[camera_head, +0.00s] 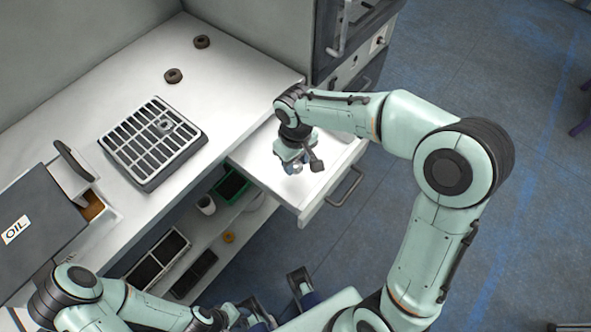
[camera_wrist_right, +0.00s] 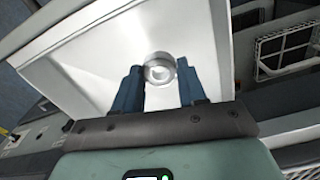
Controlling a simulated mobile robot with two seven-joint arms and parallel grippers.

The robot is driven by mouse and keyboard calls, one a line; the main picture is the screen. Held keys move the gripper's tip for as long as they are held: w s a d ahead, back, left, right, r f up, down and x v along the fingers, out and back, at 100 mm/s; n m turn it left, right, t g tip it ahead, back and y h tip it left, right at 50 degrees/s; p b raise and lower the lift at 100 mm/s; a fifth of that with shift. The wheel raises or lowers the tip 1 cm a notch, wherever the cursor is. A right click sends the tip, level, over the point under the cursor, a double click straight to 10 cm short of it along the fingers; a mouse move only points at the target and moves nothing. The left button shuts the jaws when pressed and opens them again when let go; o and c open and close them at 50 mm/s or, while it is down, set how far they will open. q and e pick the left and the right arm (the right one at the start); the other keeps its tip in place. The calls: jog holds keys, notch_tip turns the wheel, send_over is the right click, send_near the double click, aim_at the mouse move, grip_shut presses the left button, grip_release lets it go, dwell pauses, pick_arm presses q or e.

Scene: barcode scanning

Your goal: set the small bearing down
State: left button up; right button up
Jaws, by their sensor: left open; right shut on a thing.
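The small bearing (camera_wrist_right: 159,69) is a silvery ring between the blue fingertips of my right gripper (camera_wrist_right: 160,82) in the right wrist view. The gripper is shut on it, above the white inside of an open drawer (camera_head: 335,183). In the head view my right gripper (camera_head: 294,168) hangs over this drawer, pointing down, and the bearing is hard to make out there. The gap between bearing and drawer floor cannot be judged. My left gripper (camera_head: 277,294) is low in the head view, open and empty, away from the drawer.
A slotted tray (camera_head: 128,155) with a metal ring (camera_head: 164,125) on it stands on the white worktop (camera_head: 245,75). Two dark rings (camera_head: 202,41) (camera_head: 173,76) lie behind it. A grey OIL box (camera_head: 40,225) is at left. Shelves with bins (camera_head: 232,187) are below.

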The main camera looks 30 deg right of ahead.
aim_at(296, 165)
jog(key=shift+f+b, duration=0.3)
jog(key=shift+f, duration=2.15)
jog(key=o, duration=1.1)
jog(key=shift+f, duration=0.15)
jog(key=shift+c, duration=0.2)
jog(key=shift+r, duration=0.6)
notch_tip(296, 165, up, 11)
jog(key=shift+r+p, duration=0.1)
jog(key=shift+p, duration=0.8)
